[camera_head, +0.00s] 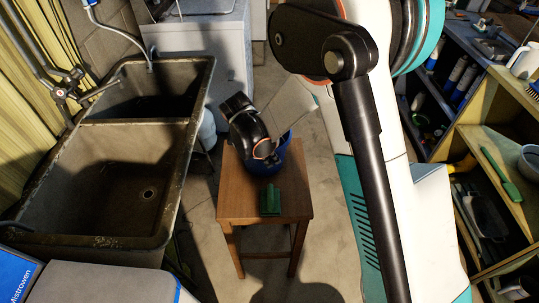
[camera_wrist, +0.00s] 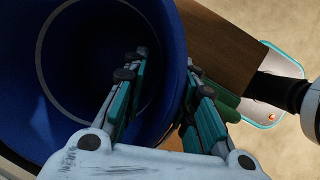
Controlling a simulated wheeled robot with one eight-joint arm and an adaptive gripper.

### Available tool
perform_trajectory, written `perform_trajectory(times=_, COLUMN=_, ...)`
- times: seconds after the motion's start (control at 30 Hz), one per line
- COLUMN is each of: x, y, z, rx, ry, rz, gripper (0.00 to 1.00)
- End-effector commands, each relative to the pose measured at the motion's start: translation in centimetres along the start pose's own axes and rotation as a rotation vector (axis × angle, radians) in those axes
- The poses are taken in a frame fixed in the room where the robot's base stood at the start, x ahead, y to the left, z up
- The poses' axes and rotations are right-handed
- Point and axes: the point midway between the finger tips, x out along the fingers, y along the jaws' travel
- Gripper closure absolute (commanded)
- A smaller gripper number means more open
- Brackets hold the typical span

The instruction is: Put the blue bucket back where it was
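The blue bucket (camera_head: 289,160) sits on a small wooden stool (camera_head: 238,203), partly hidden behind my gripper and wrist in the head view. In the wrist view I look into the open mouth of the bucket (camera_wrist: 75,125). My gripper (camera_wrist: 168,72) straddles the bucket's near rim, with one teal-padded finger inside and the other outside. A gap shows between the inner finger and the bucket wall, so the gripper looks open around the wall. In the head view the fingertips are hidden.
A green object (camera_head: 270,200) lies on the stool in front of the bucket; part of it shows beside the outer finger (camera_wrist: 222,97). A double stone sink (camera_head: 100,240) stands left, a wooden shelf (camera_head: 487,140) right. Concrete floor (camera_head: 335,245) is bare around the stool.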

Motion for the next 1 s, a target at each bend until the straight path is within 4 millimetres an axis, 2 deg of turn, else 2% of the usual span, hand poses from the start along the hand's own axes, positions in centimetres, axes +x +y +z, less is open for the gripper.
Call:
perform_trajectory(times=0.17, x=-0.5, y=0.0, z=0.2, rx=0.0, ry=0.0, rz=0.0, gripper=0.74)
perform_trajectory(times=0.27, x=-1.8, y=0.0, z=0.1, rx=-0.001, ry=0.0, rz=0.0, gripper=0.74)
perform_trajectory(times=0.5, x=-6.9, y=0.0, z=0.2, rx=-0.002, ry=0.0, rz=0.001, gripper=0.74)
perform_trajectory(times=0.7, x=-10.4, y=0.0, z=0.1, rx=-0.001, ry=0.0, rz=0.0, gripper=0.74)
perform_trajectory(times=0.83, x=-11.7, y=0.0, z=0.1, rx=-0.001, ry=0.0, rz=0.0, gripper=0.74)
perform_trajectory(times=1.0, x=-12.3, y=0.0, z=0.1, rx=0.0, ry=0.0, rz=0.0, gripper=0.74)
